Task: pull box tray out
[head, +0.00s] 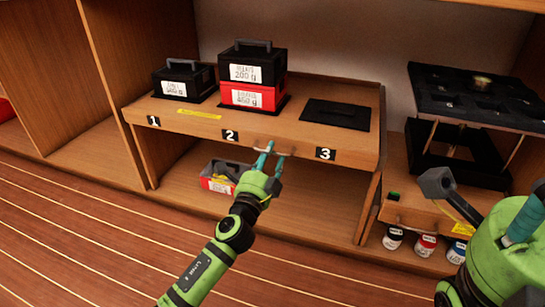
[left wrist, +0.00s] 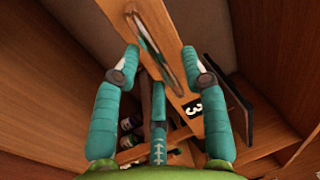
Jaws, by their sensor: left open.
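The wide wooden box tray (head: 290,138) has places labelled 1, 2 and 3 on its front edge and a thin metal handle in the middle of that edge. My left gripper (head: 271,150) is at this handle, with its teal fingers open. In the left wrist view the handle (left wrist: 155,48) lies between the spread fingertips of the gripper (left wrist: 160,58), with a gap on both sides. A black box (head: 183,82) stands at place 1. A black box (head: 252,65) sits on a red box (head: 251,94) at place 2. Place 3 holds only a flat black plate (head: 336,114).
At the right are a black rack (head: 480,95), several jars (head: 425,245) and a grey mallet-like thing (head: 437,183) near my green right arm. The striped floor in front is clear.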

